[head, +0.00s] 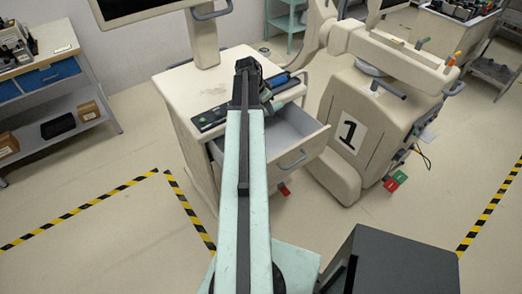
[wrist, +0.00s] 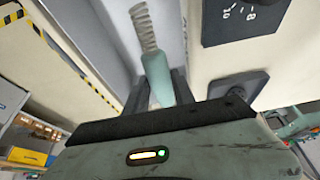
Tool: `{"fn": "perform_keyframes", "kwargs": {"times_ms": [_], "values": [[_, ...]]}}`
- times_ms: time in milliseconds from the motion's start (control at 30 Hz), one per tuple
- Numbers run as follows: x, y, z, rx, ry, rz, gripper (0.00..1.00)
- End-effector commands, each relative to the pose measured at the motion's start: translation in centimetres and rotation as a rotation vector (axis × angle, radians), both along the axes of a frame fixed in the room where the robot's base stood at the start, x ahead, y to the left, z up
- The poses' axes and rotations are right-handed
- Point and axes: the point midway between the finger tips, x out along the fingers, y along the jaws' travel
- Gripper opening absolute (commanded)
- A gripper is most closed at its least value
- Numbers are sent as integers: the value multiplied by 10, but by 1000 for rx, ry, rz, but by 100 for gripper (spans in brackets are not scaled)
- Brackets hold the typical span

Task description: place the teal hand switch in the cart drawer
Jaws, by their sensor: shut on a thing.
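The teal hand switch (wrist: 158,80) shows in the wrist view, with a pale coiled cord (wrist: 144,27) running up from its end. My gripper (wrist: 156,88) is shut on it, one dark finger on each side. The cart drawer (head: 298,153) is pulled out from the beige cart (head: 187,92) in the head view. The visible part of its inside looks empty; my arm hides its left part. In the head view my gripper is by the cart top near the drawer, and the hand switch is hidden. I cannot tell its height over the drawer.
A control panel (head: 209,119) lies on the cart top, and a dark dial panel (wrist: 244,17) shows close in the wrist view. A shelf (head: 60,98) stands far left.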

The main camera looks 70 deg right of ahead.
Motion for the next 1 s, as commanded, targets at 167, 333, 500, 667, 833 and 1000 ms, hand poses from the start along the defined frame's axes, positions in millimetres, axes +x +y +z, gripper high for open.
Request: {"fn": "perform_keyframes", "kwargs": {"times_ms": [167,333,500,667,833,1000], "values": [[1,15,-51,0,0,9,0],[-3,35,-114,0,-1,11,0],[-7,46,-145,0,0,12,0],[-7,46,-143,0,-1,11,0],[-7,46,-174,0,-1,11,0],[-7,46,-205,0,-1,11,0]]}}
